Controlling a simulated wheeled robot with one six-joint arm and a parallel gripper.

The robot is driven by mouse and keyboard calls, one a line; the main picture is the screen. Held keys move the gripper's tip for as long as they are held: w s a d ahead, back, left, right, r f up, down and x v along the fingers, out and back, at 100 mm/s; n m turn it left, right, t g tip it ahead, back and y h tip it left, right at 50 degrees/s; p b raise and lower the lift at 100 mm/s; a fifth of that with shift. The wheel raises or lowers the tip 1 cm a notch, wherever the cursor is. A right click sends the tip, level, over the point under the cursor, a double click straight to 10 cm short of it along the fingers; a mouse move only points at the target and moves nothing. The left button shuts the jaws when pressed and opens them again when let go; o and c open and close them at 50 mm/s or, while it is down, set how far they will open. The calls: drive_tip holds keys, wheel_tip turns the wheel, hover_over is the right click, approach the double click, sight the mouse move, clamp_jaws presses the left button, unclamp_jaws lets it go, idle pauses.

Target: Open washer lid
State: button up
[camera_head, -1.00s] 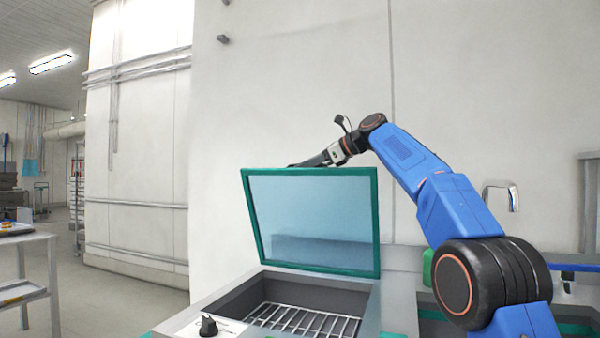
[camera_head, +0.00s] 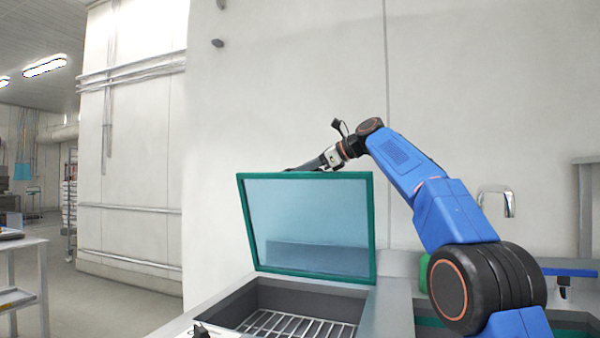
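The washer lid (camera_head: 308,225) is a bluish clear panel in a green frame. It stands raised, nearly upright, at the back of the washer (camera_head: 232,303). The washer is a grey box, open at the top, with a metal rack (camera_head: 300,325) inside. My gripper (camera_head: 308,166) is at the lid's top edge, at or just behind it. Its fingertips are partly hidden by the lid frame, so I cannot tell whether they touch the lid or are open or shut.
A dark knob (camera_head: 203,331) sits on the washer's front left. A sink area with a metal faucet (camera_head: 509,203) and a green item (camera_head: 424,273) lies to the right. A side table (camera_head: 22,243) stands at the far left. The wall is close behind the lid.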

drive_tip(key=v, duration=1.7)
